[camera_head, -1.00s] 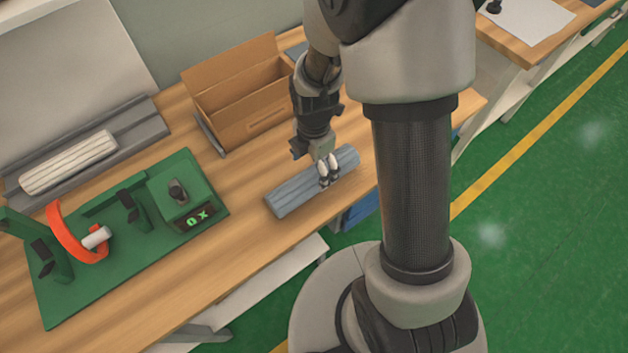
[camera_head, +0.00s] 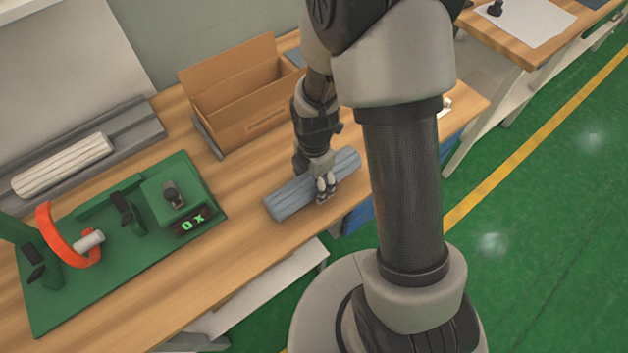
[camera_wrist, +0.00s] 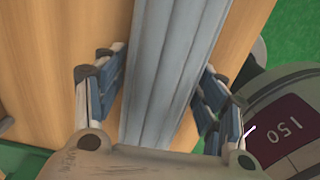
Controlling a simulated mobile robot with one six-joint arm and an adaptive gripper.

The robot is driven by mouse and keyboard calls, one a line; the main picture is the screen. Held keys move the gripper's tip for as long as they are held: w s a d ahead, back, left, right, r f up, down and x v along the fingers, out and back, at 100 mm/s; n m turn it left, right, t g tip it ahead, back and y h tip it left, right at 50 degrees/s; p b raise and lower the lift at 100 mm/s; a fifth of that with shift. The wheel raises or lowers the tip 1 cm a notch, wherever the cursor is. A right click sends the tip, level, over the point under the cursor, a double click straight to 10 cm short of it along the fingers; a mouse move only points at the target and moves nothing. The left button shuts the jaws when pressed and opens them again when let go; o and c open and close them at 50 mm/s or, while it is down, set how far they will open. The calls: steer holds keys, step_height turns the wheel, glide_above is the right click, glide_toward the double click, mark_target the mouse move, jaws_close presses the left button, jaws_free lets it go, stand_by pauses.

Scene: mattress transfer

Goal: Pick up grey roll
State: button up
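The grey roll (camera_head: 291,200) is a ribbed blue-grey bar lying on the wooden table near its front edge. It runs diagonally, its right end (camera_head: 347,162) beyond my gripper. My gripper (camera_head: 325,190) is down at the roll, right of its middle. In the wrist view the roll (camera_wrist: 170,60) runs lengthwise between the fingers of my gripper (camera_wrist: 155,95). The fingers stand apart on either side, with a gap to the roll on the left and a small one on the right. The roll rests on the table.
An open cardboard box (camera_head: 240,105) stands behind the roll. A green fixture (camera_head: 110,255) with an orange arc and a display is to the left. A white ribbed roll (camera_head: 62,166) lies on a grey tray (camera_head: 135,125) at the far left. Bare wooden table (camera_head: 225,265) lies left of the roll.

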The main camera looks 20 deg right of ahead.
steer(key=c, duration=0.9)
